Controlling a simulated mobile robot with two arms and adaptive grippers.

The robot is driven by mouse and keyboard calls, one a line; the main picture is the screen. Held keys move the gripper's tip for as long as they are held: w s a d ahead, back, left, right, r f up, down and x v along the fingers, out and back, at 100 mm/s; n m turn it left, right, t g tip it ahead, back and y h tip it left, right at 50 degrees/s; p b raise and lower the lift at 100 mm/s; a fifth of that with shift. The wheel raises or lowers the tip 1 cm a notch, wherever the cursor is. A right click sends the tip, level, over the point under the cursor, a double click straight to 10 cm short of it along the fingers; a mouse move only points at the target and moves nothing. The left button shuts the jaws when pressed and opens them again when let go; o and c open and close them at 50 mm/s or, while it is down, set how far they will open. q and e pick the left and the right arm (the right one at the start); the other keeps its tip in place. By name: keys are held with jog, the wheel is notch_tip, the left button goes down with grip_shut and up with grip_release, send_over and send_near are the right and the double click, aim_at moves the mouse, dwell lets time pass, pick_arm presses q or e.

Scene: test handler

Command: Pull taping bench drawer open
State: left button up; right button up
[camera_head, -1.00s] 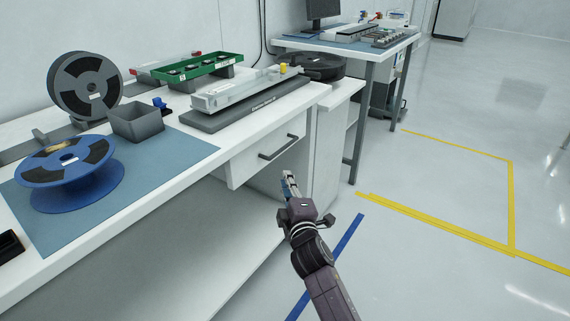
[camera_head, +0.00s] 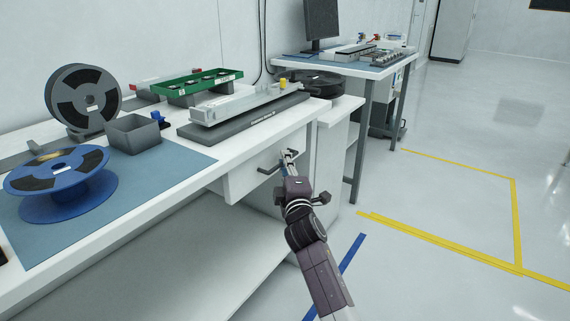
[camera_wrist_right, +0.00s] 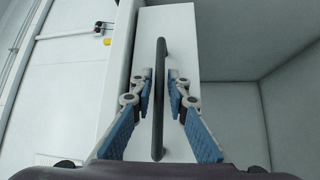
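The taping bench (camera_head: 140,205) has a white drawer (camera_head: 243,185) under its top. The drawer has a dark bar handle (camera_head: 266,169); its right part is hidden behind my gripper. In the right wrist view the handle (camera_wrist_right: 160,125) stands upright in the picture on the white drawer front (camera_wrist_right: 185,28). My right gripper (camera_head: 289,155) is at the handle. In the wrist view its blue-padded fingers (camera_wrist_right: 160,76) lie on either side of the handle, with a small gap on both sides. It is open. My left gripper is not in view.
On the bench stand a blue reel (camera_head: 60,183), a grey reel (camera_head: 83,98), a grey bin (camera_head: 134,134), a green tray (camera_head: 198,83) and a long taping device (camera_head: 240,105). A second table (camera_head: 345,68) stands behind. The floor at right is clear.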

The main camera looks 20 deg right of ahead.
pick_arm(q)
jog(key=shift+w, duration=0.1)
pick_arm(e)
grip_shut()
dwell(0.3)
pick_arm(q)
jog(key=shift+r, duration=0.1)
